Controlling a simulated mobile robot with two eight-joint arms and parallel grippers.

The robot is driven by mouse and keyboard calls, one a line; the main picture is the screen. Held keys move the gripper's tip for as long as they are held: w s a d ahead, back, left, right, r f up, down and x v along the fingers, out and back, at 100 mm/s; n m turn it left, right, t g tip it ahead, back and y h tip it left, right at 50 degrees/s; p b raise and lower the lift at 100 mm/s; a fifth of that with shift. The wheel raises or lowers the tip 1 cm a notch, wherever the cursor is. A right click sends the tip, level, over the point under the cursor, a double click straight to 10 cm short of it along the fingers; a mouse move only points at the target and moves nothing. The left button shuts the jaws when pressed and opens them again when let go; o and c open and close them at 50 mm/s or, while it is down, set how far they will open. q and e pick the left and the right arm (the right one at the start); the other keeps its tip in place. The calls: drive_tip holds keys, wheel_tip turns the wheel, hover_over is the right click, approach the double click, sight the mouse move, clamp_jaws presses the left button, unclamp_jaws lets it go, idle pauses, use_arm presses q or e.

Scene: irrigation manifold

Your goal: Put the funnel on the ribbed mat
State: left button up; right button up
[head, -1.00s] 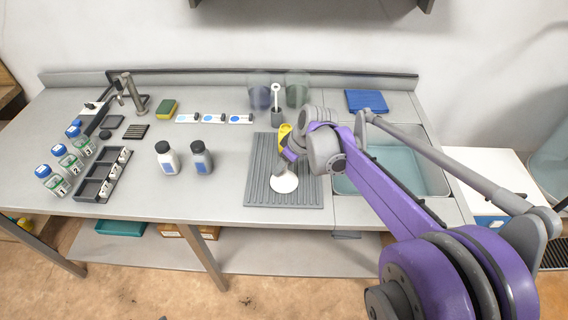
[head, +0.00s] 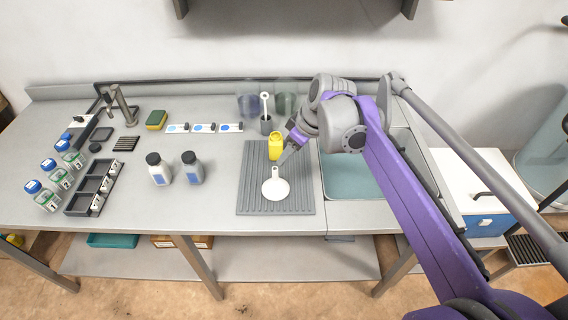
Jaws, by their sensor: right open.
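The white funnel (head: 275,188) is on the grey ribbed mat (head: 252,206), its wide end down and its narrow stem pointing up. My right gripper (head: 282,157) is open, just above and to the right of the stem. It looks clear of the funnel, but the arm's angle makes the exact gap hard to judge. My left gripper is not in view.
A sink basin (head: 350,178) is to the right. Two bottles with black caps, a white one (head: 159,170) and a grey one (head: 192,169), stand left of the mat.

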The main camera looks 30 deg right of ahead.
drive_tip(key=s+a+f+m+h, duration=0.1)
drive_tip(key=s+a+f+m, duration=0.1)
drive_tip(key=s+a+f, duration=0.4)
drive_tip(key=s+a+f+m, duration=0.2)
drive_tip(key=s+a+f, duration=0.4)
drive_tip(key=s, duration=0.5)
wheel_tip(320, 180, down, 2)
drive_tip(key=shift+s+f+t+h, duration=0.1)
drive_tip(key=shift+s+t+h, duration=0.1)
drive_tip(key=shift+t+h, duration=0.2)
drive_tip(key=shift+w+r+p, duration=0.25)
drive_tip(key=shift+r+p, duration=0.3)
drive_tip(key=shift+r, duration=0.15)
drive_tip(key=shift+s, duration=0.1)
